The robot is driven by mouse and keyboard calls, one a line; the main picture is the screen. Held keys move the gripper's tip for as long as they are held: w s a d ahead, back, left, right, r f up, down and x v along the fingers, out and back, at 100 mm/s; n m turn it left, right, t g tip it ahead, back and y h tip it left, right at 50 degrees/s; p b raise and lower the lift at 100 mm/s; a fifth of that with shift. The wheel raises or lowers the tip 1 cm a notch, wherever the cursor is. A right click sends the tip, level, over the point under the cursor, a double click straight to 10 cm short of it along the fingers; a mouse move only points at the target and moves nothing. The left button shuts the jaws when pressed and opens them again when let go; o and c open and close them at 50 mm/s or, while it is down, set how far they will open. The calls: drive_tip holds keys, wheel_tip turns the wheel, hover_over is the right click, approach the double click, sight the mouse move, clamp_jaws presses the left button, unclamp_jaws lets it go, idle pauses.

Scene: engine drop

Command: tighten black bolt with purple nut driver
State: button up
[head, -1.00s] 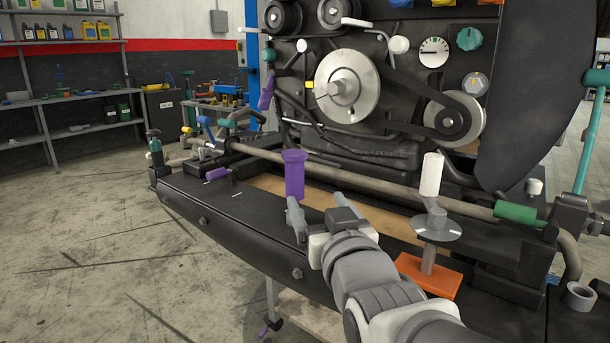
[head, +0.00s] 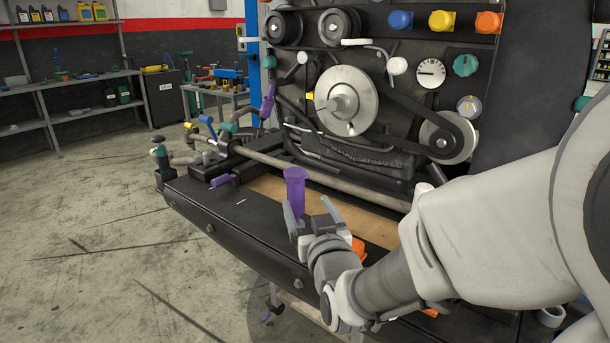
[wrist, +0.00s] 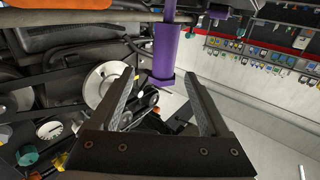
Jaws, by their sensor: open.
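A purple nut driver (head: 295,188), a cylinder with a flared top, stands upright above the black front rail. My gripper (head: 310,213) is open and empty, close to the driver's lower part, its left finger overlapping it in the picture. In the wrist view the driver (wrist: 166,52) lies just beyond and between the spread fingertips (wrist: 162,78). I cannot tell whether the driver is inside the jaws' reach. No black bolt can be clearly made out among the dark parts.
The dark engine panel (head: 385,65) with a metal disc (head: 346,101) and belt pulleys stands behind. A purple handle (head: 222,180) lies on the rail (head: 195,207) to the left. Open floor lies at the left.

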sight(298, 187)
drive_tip(key=shift+w+a+r+p, duration=0.15)
drive_tip(key=shift+w+p, duration=0.2)
drive_tip(key=shift+p, duration=0.3)
drive_tip(key=shift+f+b+x, duration=0.2)
drive_tip(key=shift+b+x, duration=0.1)
drive_tip(key=shift+x, duration=0.7)
drive_tip(key=w, duration=0.1)
drive_tip(key=w+a+r, duration=0.1)
drive_tip(key=w, duration=0.2)
drive_tip(key=shift+a+r, duration=0.2)
drive_tip(key=shift+a, duration=0.15)
drive_tip(key=shift+w+a+p, duration=0.1)
drive_tip(key=shift+w+p, duration=0.2)
drive_tip(key=shift+w, duration=0.25)
clamp_jaws()
